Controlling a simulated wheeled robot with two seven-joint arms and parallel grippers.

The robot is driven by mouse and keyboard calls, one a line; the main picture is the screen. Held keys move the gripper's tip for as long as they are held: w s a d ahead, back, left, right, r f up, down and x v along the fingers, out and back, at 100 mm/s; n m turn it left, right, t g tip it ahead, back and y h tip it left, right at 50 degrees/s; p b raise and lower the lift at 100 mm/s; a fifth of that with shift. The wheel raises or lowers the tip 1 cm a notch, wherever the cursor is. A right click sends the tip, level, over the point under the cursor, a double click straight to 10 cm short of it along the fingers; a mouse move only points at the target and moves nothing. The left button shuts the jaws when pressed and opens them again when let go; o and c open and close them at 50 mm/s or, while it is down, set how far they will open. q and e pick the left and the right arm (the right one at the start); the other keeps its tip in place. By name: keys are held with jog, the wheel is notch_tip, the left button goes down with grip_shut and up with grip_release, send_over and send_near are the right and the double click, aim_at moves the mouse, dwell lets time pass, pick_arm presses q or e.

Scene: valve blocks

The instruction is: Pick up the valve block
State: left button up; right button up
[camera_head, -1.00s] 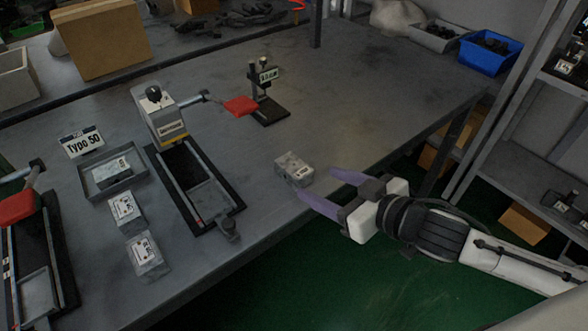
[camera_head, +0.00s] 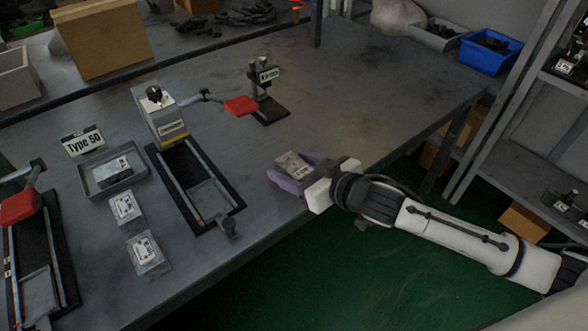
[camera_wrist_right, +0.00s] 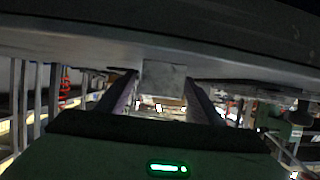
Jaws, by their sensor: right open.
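A small grey valve block (camera_head: 291,163) with a pale label lies on the table near its front edge. My right gripper (camera_head: 285,166) reaches in from the right, its purple fingers open on either side of the block. In the right wrist view the block (camera_wrist_right: 163,82) shows between the two fingers, with dark gaps beside it; contact cannot be told. Two more labelled blocks, one (camera_head: 125,207) and another (camera_head: 147,253), lie on the left of the table. Another block (camera_head: 113,168) sits in a grey tray (camera_head: 88,187). My left gripper is not in view.
A clamp fixture (camera_head: 170,130) with a red handle stands left of the block, its dark base (camera_head: 230,205) reaching the front edge. A small black stand (camera_head: 270,110) is behind the block. The table to the right is clear. A blue bin (camera_head: 488,55) is at the back right.

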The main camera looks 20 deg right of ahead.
jog(key=c, duration=1.4)
jog(key=shift+r, duration=0.1)
jog(key=shift+c, duration=0.3)
jog(key=shift+r, duration=0.1)
notch_tip(320, 180, up, 10)
jog(key=shift+r+p, duration=0.1)
jog(key=shift+p, duration=0.65)
jog(key=s+d+r+m+t+h, duration=0.1)
jog(key=s+d+r+m+h, duration=0.15)
jog(key=r, duration=0.45)
jog(key=s+d+r+m+h, duration=0.2)
jog(key=s+r+h, duration=0.15)
jog(key=r, duration=0.35)
jog(key=n+g+y, duration=0.1)
jog(key=n+y, duration=0.4)
jog(key=y, duration=0.1)
send_over(294, 164)
jog(key=shift+m, duration=0.25)
notch_tip(294, 164, down, 14)
jog(key=shift+f, duration=0.25)
